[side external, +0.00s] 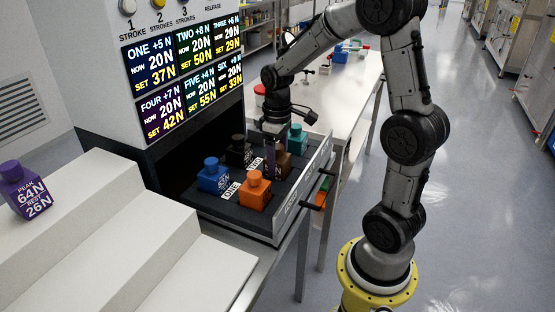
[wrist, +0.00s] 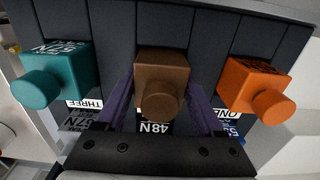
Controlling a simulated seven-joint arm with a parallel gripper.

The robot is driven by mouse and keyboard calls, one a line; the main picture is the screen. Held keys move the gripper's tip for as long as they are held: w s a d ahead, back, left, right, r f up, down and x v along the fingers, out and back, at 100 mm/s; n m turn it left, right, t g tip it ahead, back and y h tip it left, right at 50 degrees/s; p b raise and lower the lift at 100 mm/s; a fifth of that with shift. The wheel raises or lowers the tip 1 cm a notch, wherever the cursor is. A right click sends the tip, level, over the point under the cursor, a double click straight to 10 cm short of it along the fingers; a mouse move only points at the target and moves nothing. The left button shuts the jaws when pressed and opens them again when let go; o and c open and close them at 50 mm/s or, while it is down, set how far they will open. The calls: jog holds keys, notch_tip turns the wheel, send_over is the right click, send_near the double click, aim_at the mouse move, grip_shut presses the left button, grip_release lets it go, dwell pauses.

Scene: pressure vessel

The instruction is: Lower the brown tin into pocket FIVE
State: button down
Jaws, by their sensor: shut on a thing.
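My gripper (side external: 271,154) reaches down over the open drawer and is shut on the brown tin. The brown tin (side external: 285,165) is partly hidden by a finger in the side view. In the wrist view the brown tin (wrist: 162,78) is between the two purple-grey fingers of my gripper (wrist: 160,100), in the row between the teal and orange tins. A "48N" label shows just in front of it. Its base and the pocket FIVE mark are hidden, so I cannot tell whether it touches the drawer floor.
The drawer (side external: 290,212) also holds an orange tin (side external: 254,192), a blue tin (side external: 213,178), a teal tin (side external: 297,140) and a black tin (side external: 239,153). A purple tin (side external: 24,192) stands on the white steps (side external: 135,238). The display cabinet (side external: 182,75) rises behind the drawer.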

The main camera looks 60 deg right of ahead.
grip_release()
jog(key=shift+f, duration=0.15)
notch_tip(320, 180, up, 12)
jog(key=shift+r, duration=0.1)
jog(key=s+a+f+t, duration=0.1)
jog(key=s+a+t, duration=0.4)
jog(key=s+a, duration=0.8)
jog(key=shift+s+t, duration=0.3)
jog(key=shift+f, duration=0.1)
